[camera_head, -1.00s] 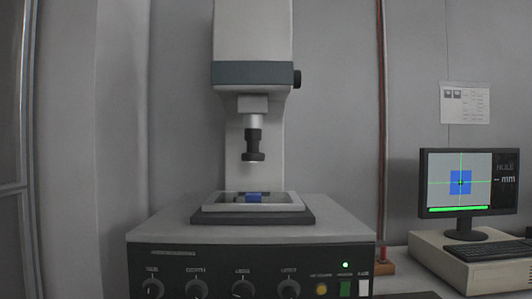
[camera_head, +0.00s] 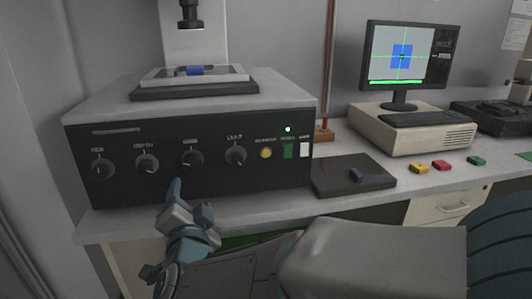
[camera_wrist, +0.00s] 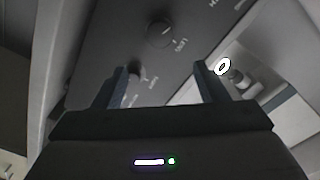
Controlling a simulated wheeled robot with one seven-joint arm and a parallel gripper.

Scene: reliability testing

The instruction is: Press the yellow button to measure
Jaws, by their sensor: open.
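The machine's dark front panel (camera_head: 200,165) carries a round yellow button (camera_head: 265,153), right of the row of knobs and left of a green switch (camera_head: 288,151). My gripper (camera_head: 178,194) is in front of the panel's lower edge in the head view, below the knobs and left of the yellow button. In the wrist view my gripper (camera_wrist: 163,78) is open and empty, its two fingers apart, with panel knobs (camera_wrist: 160,35) beyond them. I cannot make out the yellow button in the wrist view. The head view does not show whether the fingers touch the panel.
A blue sample (camera_head: 194,71) lies on the machine's stage. A monitor (camera_head: 405,60) shows a blue square with green crosshairs. A dark pad (camera_head: 350,178) sits right of the machine.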

